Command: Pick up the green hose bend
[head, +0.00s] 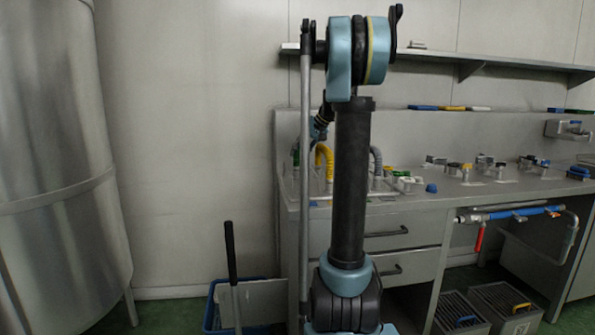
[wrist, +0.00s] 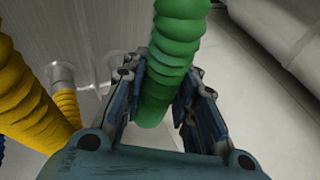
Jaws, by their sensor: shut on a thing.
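The green hose bend (wrist: 176,45) is a ribbed green tube in the wrist view. It runs from the top edge down between the two fingers of my gripper (wrist: 164,78). My gripper is shut on it, with a finger on either side. In the head view a small part of the green hose bend (head: 296,157) shows at the left end of the steel counter. My arm covers much of that spot, so the grip itself is hidden there.
A yellow ribbed hose (head: 325,160) stands close beside the green one and fills the left of the wrist view (wrist: 24,105). A grey hose (head: 377,161) stands farther right on the counter (head: 440,200). A shelf (head: 500,63) runs along the wall above.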

